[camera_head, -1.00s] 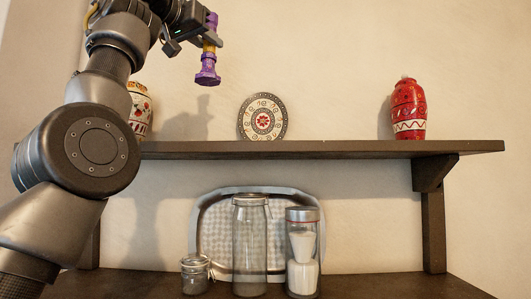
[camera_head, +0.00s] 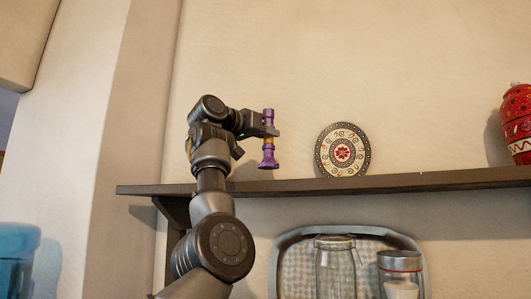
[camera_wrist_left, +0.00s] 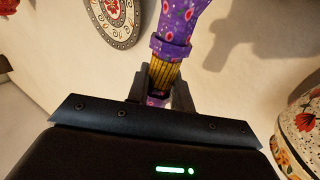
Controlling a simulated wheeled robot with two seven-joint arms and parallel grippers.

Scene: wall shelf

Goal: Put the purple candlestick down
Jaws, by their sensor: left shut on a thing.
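The purple candlestick (camera_head: 268,157) has a yellow band at its middle and is upright in the head view. My left gripper (camera_head: 270,132) is shut on it, and its base appears a little above the wall shelf (camera_head: 420,181), left of the round plate. In the left wrist view the candlestick (camera_wrist_left: 178,25) stands between the fingers of my left gripper (camera_wrist_left: 163,84), gripped around the yellow part. My right gripper is not in view.
A patterned round plate (camera_head: 342,151) leans against the wall on the shelf. A red vase (camera_head: 517,125) stands at the far right. A patterned vase (camera_wrist_left: 302,128) is close by in the left wrist view. Below are a glass jar (camera_head: 336,268) and a metal-lidded jar (camera_head: 400,272).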

